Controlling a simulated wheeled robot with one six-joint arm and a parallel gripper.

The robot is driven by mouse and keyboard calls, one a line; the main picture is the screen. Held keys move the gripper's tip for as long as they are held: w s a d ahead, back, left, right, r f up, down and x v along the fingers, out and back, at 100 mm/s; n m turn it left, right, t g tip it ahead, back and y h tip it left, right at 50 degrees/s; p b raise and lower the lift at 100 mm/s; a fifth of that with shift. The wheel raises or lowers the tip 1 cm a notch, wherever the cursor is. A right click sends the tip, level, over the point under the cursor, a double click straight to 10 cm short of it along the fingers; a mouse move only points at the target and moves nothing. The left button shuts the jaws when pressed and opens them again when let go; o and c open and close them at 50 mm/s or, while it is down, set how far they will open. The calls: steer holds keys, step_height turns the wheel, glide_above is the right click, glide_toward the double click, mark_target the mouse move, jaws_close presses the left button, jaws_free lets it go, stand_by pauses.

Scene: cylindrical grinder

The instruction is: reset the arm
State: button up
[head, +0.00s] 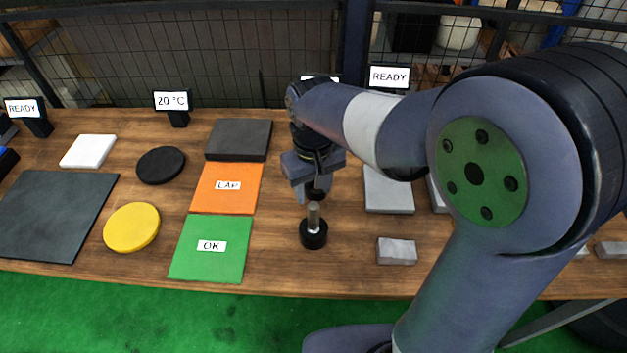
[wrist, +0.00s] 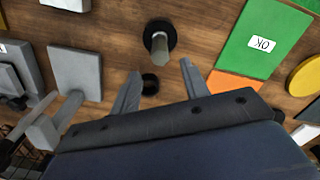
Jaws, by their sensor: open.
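My arm reaches over the wooden bench from the right in the head view. My gripper (head: 313,194) points down above the bench, and its jaws stand apart in the wrist view (wrist: 161,74). Nothing shows held between them. A grey metal pin on a round black base (head: 313,236) stands upright just in front of the gripper; it also shows in the wrist view (wrist: 160,40), beyond the fingertips. A small black round piece (wrist: 150,84) shows between the fingers in the wrist view; in the head view the gripper mostly hides it.
Left of the gripper lie an orange LAP mat (head: 226,201), a green OK mat (head: 205,263), a yellow disc (head: 132,227) and a black disc (head: 161,165). Grey blocks (head: 397,251) and a grey plate (head: 388,202) lie right. A mesh fence (head: 200,55) stands behind.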

mark_target(313, 205)
steer(key=shift+r, duration=0.85)
steer(key=shift+f, duration=0.15)
step_height(313, 205, down, 12)
steer(key=shift+f, duration=0.1)
steer(key=shift+r, duration=1.75)
steer(key=shift+f, duration=0.1)
